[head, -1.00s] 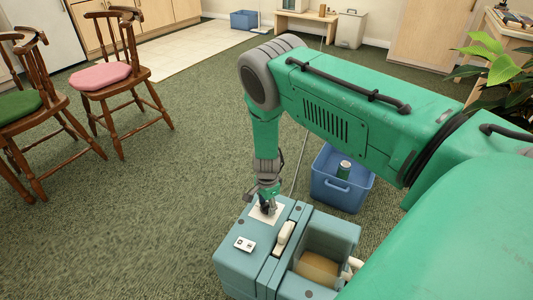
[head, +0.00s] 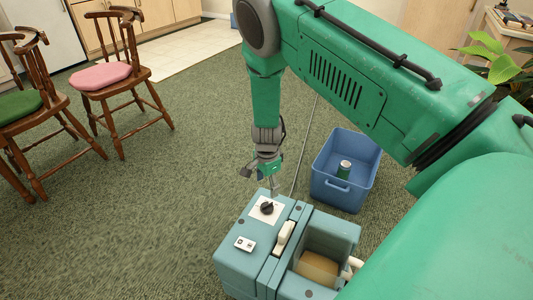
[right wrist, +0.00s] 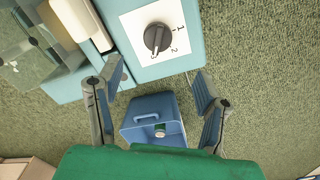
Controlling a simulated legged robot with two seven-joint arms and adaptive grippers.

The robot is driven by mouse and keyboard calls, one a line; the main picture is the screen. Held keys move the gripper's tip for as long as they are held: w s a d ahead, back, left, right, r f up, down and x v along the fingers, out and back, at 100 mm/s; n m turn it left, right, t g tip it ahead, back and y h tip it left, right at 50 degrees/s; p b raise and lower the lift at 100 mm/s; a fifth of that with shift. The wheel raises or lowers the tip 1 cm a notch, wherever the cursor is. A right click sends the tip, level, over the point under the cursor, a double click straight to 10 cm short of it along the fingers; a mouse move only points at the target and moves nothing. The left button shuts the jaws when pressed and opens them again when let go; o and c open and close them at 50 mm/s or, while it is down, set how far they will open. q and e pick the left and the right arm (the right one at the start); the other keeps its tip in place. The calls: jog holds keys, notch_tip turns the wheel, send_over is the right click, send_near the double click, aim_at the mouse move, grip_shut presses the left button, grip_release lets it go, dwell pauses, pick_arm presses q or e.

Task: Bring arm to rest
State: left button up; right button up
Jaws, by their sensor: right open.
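My right arm comes in from the right in the head view. My right gripper (head: 262,176) is open and empty, just above and behind the far edge of a teal machine (head: 240,268). The machine has a black dial (head: 267,208) on a white plate. In the right wrist view the dial (right wrist: 157,37) shows with numbers around it, apart from the two spread fingers (right wrist: 158,108). My left gripper is not in view.
A blue bin (head: 346,195) with a green can (head: 344,169) inside stands on the carpet behind the machine. Two wooden chairs, one with a pink cushion (head: 100,76), stand at the left. Carpet between chairs and machine is clear.

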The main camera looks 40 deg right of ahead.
jog(key=shift+r, duration=0.95)
